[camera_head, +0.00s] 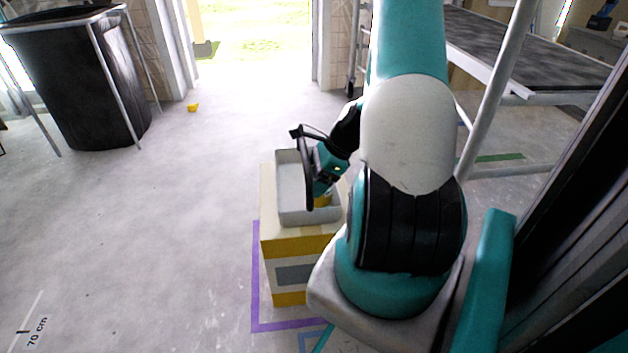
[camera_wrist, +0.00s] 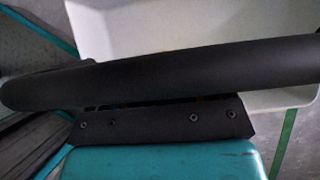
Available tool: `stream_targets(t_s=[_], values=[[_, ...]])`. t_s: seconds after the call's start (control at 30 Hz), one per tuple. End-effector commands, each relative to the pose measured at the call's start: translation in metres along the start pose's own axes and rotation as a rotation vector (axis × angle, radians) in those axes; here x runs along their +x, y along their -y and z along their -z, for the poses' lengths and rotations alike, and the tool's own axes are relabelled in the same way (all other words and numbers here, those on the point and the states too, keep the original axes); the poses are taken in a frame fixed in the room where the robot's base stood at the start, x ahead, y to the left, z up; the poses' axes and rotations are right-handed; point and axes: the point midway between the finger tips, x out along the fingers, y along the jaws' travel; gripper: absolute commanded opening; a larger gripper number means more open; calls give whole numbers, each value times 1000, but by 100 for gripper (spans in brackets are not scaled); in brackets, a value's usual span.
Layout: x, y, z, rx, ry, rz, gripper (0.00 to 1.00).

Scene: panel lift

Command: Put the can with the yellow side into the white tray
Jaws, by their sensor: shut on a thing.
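The white tray (camera_head: 283,187) stands on top of a yellow and white box. My gripper (camera_head: 317,190) is over the right part of the tray, shut on the can. A small yellow patch of the can (camera_head: 323,200) shows beside the gripper, at or just above the tray. The rest of the can is hidden by my gripper, and I cannot tell whether it touches the tray floor. In the wrist view the white tray (camera_wrist: 200,18) fills the upper part, behind a black bar of my gripper. The can does not show there.
The yellow and white box (camera_head: 290,245) stands inside purple floor tape (camera_head: 256,275). A black bin (camera_head: 75,80) is at the far left, and a small yellow thing (camera_head: 193,107) lies on the floor. A metal frame with a dark top (camera_head: 540,60) is at the right.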

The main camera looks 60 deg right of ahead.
Motion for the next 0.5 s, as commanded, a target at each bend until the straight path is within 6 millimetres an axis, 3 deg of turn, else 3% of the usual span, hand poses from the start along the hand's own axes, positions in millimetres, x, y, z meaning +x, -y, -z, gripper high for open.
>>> stream_targets(t_s=[0.17,0.2,0.3,0.5], values=[[2,0,1,0,1,-1,37],[2,0,1,1,1,-1,80],[2,0,1,0,1,-1,99],[1,0,1,0,1,0,99]])
